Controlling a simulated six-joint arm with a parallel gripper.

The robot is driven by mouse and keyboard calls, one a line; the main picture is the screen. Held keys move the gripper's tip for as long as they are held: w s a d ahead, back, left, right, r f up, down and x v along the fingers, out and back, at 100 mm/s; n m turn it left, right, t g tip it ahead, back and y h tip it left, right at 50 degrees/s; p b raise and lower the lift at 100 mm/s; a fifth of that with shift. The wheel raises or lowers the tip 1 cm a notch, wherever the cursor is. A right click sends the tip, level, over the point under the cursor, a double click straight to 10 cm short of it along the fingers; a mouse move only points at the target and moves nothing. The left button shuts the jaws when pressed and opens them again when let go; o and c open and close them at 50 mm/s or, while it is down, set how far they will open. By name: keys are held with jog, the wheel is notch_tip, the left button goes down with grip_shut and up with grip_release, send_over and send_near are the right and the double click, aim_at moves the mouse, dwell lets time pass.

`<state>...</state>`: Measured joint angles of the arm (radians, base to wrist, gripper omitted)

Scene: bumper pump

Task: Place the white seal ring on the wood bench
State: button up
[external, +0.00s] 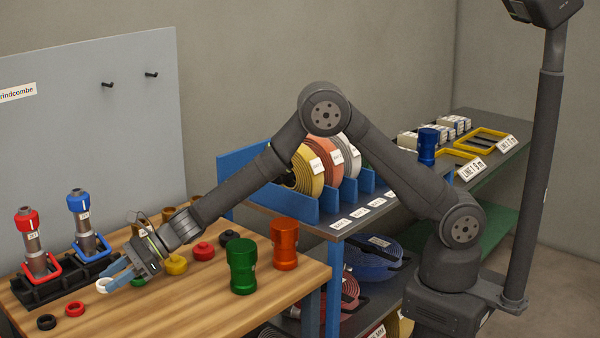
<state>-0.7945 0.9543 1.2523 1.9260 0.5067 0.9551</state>
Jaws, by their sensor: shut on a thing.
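The white seal ring (104,286) is at the tips of my gripper (114,275), low over the left part of the wood bench (178,310). My gripper reaches down to the left, with its blue-grey fingers shut on the ring. I cannot tell whether the ring touches the bench top or is held slightly above it.
A black rack (60,283) with red-topped (33,245) and blue-topped (86,225) pumps stands left of my gripper. Black (46,322) and red (75,309) rings lie in front. Green (242,266) and orange (285,245) cylinders stand right. The front middle of the bench is clear.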

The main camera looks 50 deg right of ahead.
aim_at(119, 301)
jog(key=shift+a+f, duration=0.15)
jog(key=shift+f, duration=1.9)
jog(key=shift+f, duration=0.2)
jog(key=o, duration=1)
jog(key=shift+r, duration=0.25)
jog(key=v, duration=1.2)
jog(key=shift+s+f, duration=0.1)
